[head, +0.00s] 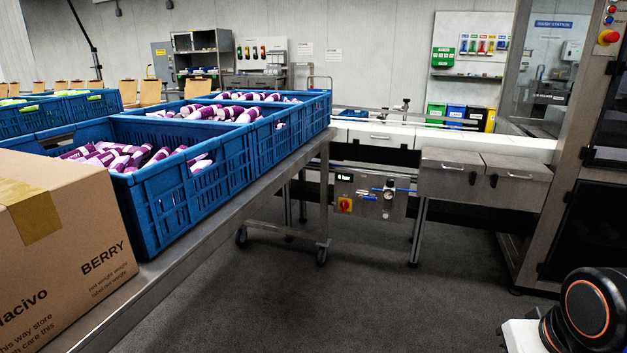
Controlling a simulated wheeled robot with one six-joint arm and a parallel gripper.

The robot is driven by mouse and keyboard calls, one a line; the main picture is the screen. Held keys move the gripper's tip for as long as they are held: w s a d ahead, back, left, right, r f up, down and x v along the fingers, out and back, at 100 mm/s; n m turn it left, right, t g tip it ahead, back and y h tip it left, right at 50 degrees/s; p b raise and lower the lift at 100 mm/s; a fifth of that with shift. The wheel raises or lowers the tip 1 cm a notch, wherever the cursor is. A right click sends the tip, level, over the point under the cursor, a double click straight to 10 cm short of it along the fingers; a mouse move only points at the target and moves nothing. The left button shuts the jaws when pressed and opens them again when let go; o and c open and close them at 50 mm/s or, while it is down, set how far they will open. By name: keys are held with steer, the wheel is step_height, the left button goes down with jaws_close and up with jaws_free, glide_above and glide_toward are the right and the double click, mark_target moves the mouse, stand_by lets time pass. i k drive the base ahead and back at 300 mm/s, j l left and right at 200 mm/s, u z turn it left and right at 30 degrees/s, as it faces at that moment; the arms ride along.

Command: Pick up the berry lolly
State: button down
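Berry lollies (112,156) in purple and white wrappers lie loose in a heap inside the near blue crate (165,205). More lollies of the same look (212,111) lie in the blue crate behind it (262,130). The crates stand in a row on a metal table (215,232). The near crate's front wall and the box hide part of the heap. My gripper is not in view; only a black and orange part of my arm shows at the lower right, well apart from the crates.
A cardboard box (60,255) marked BERRY stands at the table's near left, in front of the near crate. Other blue crates (85,107) with green items are at the far left. A conveyor (440,142) runs behind. The grey floor on the right is clear.

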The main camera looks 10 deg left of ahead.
mark_target(225, 95)
steer(key=i+u, duration=0.25)
steer(key=i, duration=0.2)
steer(key=i+u, duration=0.3)
steer(key=i, duration=0.15)
steer(key=i+l+u, duration=0.25)
steer(key=i, duration=0.15)
steer(key=i+l+u, duration=0.25)
steer(key=i, duration=0.2)
